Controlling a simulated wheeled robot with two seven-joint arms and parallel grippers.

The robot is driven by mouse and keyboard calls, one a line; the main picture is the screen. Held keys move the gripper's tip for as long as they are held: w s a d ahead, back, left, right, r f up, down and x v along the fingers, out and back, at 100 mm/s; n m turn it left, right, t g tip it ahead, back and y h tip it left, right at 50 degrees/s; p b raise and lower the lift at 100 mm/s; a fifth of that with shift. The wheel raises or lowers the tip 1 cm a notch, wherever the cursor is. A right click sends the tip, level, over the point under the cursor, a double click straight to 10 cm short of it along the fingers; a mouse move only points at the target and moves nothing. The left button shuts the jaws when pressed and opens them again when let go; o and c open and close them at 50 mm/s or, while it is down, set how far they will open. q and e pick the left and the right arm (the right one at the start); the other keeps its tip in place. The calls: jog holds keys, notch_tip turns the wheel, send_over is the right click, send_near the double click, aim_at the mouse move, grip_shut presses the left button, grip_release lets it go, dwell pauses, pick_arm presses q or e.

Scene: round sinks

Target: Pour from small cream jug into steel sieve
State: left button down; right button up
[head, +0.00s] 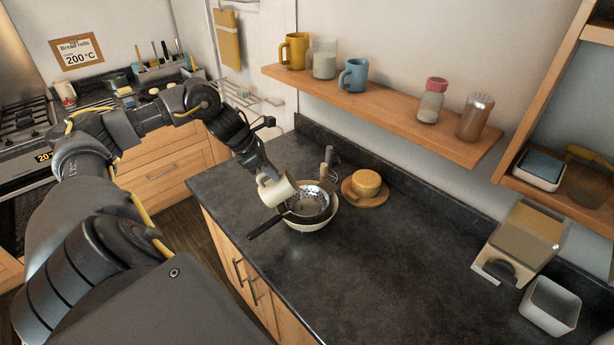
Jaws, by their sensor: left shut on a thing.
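The small cream jug (276,190) is in my left gripper (263,172), which is shut on it. The jug is tilted, held over the left side of the steel sieve (311,199). The sieve is a perforated steel bowl with a dark handle (265,227) pointing to the lower left. It rests on a cream bowl (316,225) on the dark counter. I cannot see what is in the jug or whether anything flows from it. My right gripper is not in view.
A yellow round item on a wooden board (366,188) stands right of the bowl. A wall shelf (390,113) with mugs and jars hangs behind. A dispenser (520,243) and a grey container (550,304) stand at the right. The counter's front middle (380,270) is clear.

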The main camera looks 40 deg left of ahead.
pick_arm(q)
jog(key=shift+w+d+f+g+y, duration=0.2)
jog(key=shift+w+d+g+y, duration=0.15)
jog(key=shift+w+g, duration=0.15)
jog(key=shift+w+d+f+g+y, duration=0.2)
jog(key=shift+w+d+g+y, duration=0.15)
jog(key=shift+g, duration=0.25)
dwell(0.8)
jog(key=shift+a, duration=0.1)
jog(key=shift+s+f, duration=0.1)
jog(key=shift+s, duration=0.05)
jog(key=shift+s+a+t+h, duration=0.3)
jog(key=shift+s+a+t, duration=0.05)
jog(key=shift+s+t, duration=0.05)
jog(key=shift+r, duration=0.2)
jog(key=shift+r+t, duration=0.15)
jog(key=shift+t, duration=0.15)
